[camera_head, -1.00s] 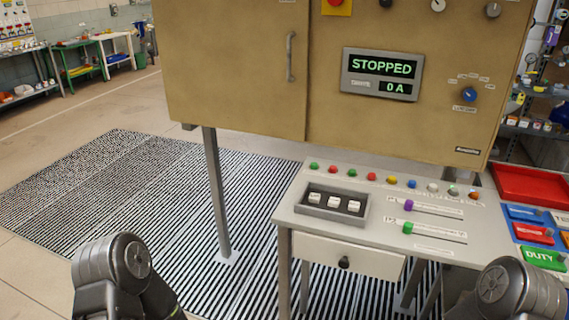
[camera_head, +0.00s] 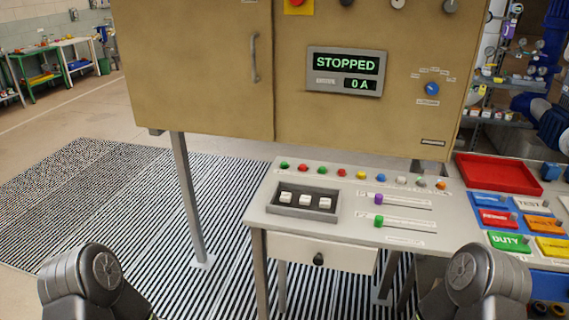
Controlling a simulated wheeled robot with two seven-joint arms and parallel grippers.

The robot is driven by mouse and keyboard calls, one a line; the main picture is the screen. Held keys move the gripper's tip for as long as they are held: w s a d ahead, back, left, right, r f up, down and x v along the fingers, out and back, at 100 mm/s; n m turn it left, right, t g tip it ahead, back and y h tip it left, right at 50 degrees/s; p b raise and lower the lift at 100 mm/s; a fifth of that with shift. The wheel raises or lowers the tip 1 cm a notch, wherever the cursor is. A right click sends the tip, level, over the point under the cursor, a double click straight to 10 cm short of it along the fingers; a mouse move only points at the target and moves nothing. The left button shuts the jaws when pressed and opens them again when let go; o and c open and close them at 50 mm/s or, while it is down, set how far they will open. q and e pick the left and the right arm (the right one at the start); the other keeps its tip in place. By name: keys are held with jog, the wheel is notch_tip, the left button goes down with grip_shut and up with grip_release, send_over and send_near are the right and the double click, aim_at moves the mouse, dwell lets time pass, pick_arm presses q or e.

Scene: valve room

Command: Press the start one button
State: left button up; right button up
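A row of small round coloured buttons runs along the back of the white console (camera_head: 340,231). From the left they start with a green button (camera_head: 284,165), a red button (camera_head: 303,167), a second green button (camera_head: 322,170) and a second red button (camera_head: 342,173). Yellow, blue, whitish and orange ones follow. The labels by them are too small to read, so I cannot tell which is start one. The cabinet display (camera_head: 346,72) reads STOPPED and 0 A. Only rounded links of my two arms show at the bottom corners; both grippers are out of view.
A grey tray with white switches (camera_head: 304,201), a purple slider (camera_head: 379,199) and a green slider (camera_head: 379,221) sit on the console. A drawer (camera_head: 310,253) is below. A red tray (camera_head: 498,174) and labelled coloured blocks lie at right. The striped floor mat (camera_head: 110,190) at left is clear.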

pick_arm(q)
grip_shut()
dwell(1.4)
